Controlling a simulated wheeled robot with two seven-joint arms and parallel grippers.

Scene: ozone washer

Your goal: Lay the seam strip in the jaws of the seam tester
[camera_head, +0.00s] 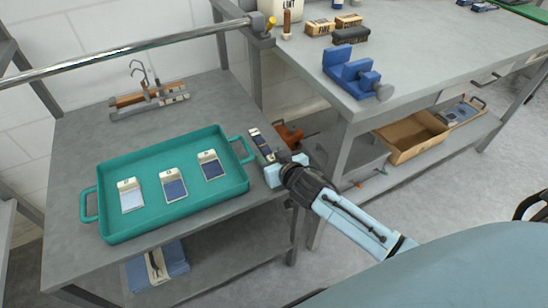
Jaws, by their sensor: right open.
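A narrow dark blue strip-like piece (262,145) with pale bands lies at the right edge of the left grey table, just outside the tray; it looks like the seam strip. My right gripper (279,165) is open at the near end of this piece, low by the table edge. I cannot tell whether they touch. A blue vise-like device (347,70) with a grey knob stands on the right table; it may be the seam tester, and its jaw gap is hard to make out. My left gripper is not in view.
A teal tray (240,188) holds three labelled denim swatches (173,185). A metal rail (130,50) crosses above the left table. Wooden hangers (150,98) lie at the back. Brushes or blocks (335,24) stand behind the blue device. The right tabletop's front is clear.

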